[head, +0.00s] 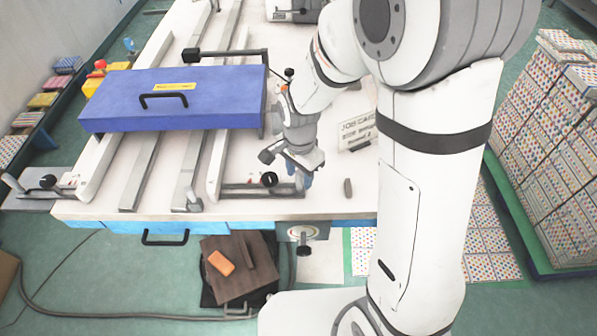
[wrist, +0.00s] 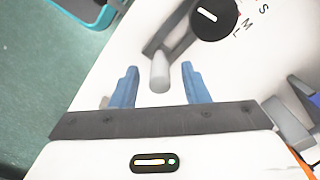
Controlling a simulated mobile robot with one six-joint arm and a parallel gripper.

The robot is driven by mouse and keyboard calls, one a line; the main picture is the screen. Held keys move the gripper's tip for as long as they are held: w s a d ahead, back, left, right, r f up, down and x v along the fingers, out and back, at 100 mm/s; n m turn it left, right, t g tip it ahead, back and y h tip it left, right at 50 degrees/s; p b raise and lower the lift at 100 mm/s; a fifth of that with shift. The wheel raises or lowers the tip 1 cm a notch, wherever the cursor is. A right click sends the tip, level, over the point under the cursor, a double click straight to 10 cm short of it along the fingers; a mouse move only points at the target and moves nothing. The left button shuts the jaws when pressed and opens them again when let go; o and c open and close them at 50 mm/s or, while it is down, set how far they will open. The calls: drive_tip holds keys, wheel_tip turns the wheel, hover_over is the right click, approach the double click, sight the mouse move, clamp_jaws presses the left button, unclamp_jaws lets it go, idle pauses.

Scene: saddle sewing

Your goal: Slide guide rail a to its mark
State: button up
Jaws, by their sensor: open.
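In the wrist view my gripper (wrist: 160,84) is open, with its two blue fingertips apart. A grey rounded peg (wrist: 159,72) on a dark bar shows between them, with a gap on each side. A black knob (wrist: 213,18) with a white line and the letters S, M and L is just beyond. In the head view my gripper (head: 306,178) is low at the table's front, at the right end of a dark bar (head: 240,189) that joins a long pale guide rail (head: 217,165). I cannot read which rail is a, and no mark is clear.
A blue lidded case (head: 180,97) lies across several rails on the white table (head: 335,205). A job card (head: 358,132) and a small grey block (head: 348,188) are right of my gripper.

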drive_tip(key=shift+c, duration=0.4)
clamp_jaws()
drive_tip(key=shift+d+f+b, duration=0.1)
drive_tip(key=shift+d+b, duration=0.1)
drive_tip(key=shift+b, duration=0.15)
drive_tip(key=shift+o, duration=0.4)
unclamp_jaws()
drive_tip(key=shift+r, duration=0.2)
wheel_tip(320, 180, up, 8)
drive_tip(key=shift+f, duration=0.15)
